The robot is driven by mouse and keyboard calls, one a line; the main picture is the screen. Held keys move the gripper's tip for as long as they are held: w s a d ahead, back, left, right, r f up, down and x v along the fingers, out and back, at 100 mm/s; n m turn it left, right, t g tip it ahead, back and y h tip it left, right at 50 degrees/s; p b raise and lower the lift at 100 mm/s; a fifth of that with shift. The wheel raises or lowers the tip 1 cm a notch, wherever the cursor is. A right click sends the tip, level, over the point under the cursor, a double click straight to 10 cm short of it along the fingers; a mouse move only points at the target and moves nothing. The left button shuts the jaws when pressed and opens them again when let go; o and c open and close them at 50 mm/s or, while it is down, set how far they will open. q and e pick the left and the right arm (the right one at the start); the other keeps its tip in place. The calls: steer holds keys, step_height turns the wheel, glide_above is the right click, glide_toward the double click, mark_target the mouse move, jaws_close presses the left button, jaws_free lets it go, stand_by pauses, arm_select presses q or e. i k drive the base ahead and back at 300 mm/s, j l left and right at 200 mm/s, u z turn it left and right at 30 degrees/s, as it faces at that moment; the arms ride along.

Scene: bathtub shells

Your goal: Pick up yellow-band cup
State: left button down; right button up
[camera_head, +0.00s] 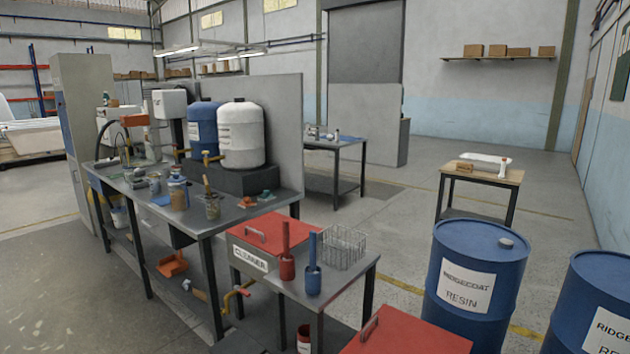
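Several small cups and pots stand on the long grey workbench (130,195) at left centre. One cup with brownish contents (179,197) stands near the front edge. A clear cup with a stick in it (212,207) stands to its right, and a small grey cup (154,183) stands to its left. They are too small for me to tell which one has a yellow band. Neither of my grippers shows in the head view.
A blue tank (203,128) and a white tank (241,135) stand behind the cups. Blue resin drums (474,275) stand at right. Open floor lies at left front.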

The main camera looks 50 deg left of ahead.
mark_target(154, 179)
steer(key=u, duration=2.65)
steer(key=i+u, duration=0.15)
steer(key=u, duration=0.35)
steer(key=i, duration=2.85)
steer(key=i+z, duration=0.25)
steer(key=z, duration=0.15)
steer(key=i+z, duration=0.35)
steer(key=i+j+z, duration=0.15)
steer(key=z, duration=0.25)
